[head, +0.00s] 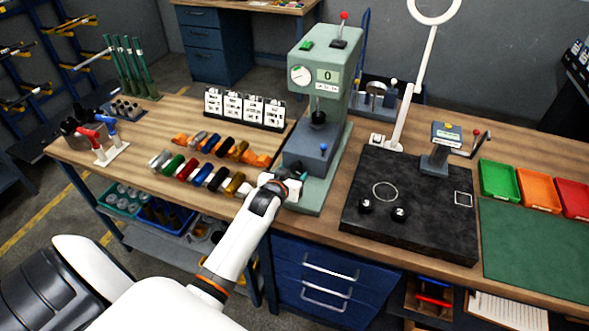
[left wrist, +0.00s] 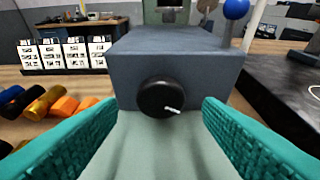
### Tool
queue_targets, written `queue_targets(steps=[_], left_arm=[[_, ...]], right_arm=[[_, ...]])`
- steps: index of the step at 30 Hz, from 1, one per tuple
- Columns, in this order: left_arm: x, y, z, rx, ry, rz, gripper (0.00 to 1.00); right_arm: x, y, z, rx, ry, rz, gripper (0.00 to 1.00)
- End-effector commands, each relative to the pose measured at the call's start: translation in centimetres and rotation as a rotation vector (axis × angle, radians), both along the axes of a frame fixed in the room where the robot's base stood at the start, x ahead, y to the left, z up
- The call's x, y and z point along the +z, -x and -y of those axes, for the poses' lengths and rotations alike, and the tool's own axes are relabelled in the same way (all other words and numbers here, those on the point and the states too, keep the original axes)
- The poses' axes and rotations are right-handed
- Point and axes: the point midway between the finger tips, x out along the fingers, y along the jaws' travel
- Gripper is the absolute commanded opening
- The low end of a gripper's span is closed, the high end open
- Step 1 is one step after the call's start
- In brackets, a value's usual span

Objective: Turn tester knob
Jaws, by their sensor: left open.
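The tester (head: 318,75) is a pale green machine with a round dial, a display reading 0 and a red-tipped lever on top. Its blue-grey lower block (head: 308,146) stands on a green base. The black round tester knob (left wrist: 160,98) is on the front face of that block in the left wrist view, with a white mark pointing to the lower right. My left gripper (head: 297,184) is open in front of the block. Its teal fingers lie either side of the knob in the picture, apart from it. My right gripper is out of view.
Several coloured cylinders (head: 200,175) lie left of the tester, before a row of white cards (head: 244,108). A black plate (head: 408,235) with two black knobs lies to the right. Green, orange and red trays (head: 500,180) are farther right. A blue ball-tipped lever (left wrist: 236,10) rises at the block's right.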

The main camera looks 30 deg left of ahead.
Motion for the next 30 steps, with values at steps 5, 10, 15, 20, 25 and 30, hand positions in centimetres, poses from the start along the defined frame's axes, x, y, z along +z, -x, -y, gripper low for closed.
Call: queue_targets(steps=[5,10,15,20,25,30], left_arm=[[-0.7,-1.8,-0.4,-0.001,-0.001,0.000,0.60],[-1.0,-2.5,-0.5,-0.001,-0.001,0.000,0.60],[-1.1,-2.6,-0.6,-0.001,-0.001,0.000,0.60],[-1.1,-2.5,-0.6,-0.001,-0.001,0.000,0.50],[-1.1,-2.5,-0.6,-0.001,-0.001,0.000,0.23],[-1.0,-2.6,-0.5,-0.001,-0.020,-0.005,0.17]], right_arm=[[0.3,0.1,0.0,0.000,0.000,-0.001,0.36],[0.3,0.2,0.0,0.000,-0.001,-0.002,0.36],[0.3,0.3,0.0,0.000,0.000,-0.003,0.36],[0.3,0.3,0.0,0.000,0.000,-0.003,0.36],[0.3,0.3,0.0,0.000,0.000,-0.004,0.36],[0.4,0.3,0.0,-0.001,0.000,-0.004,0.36]])
